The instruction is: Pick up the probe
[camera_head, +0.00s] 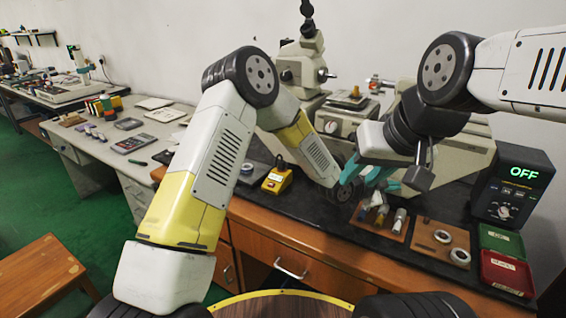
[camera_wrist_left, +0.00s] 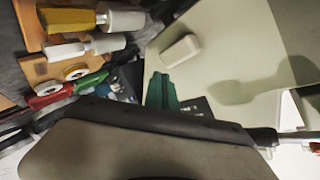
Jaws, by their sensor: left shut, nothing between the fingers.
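My left gripper (camera_head: 383,180) has teal fingers and is shut and empty. It hangs above the dark bench behind a wooden tray (camera_head: 398,236), and its teal fingers also show in the left wrist view (camera_wrist_left: 164,91). My right gripper (camera_head: 350,172) is just left of it, at the crossing of the two arms; its finger gap is unclear. The fingers look apart from these tools.
A second wooden tray (camera_head: 424,243) holds bearing rings (camera_head: 460,256). Green (camera_head: 500,241) and red (camera_head: 506,272) bins and a box reading OFF (camera_head: 512,187) stand at right. A yellow device (camera_head: 277,180) is at left. Large pale instruments (camera_head: 303,75) stand behind the grippers. The crossed arms leave little room.

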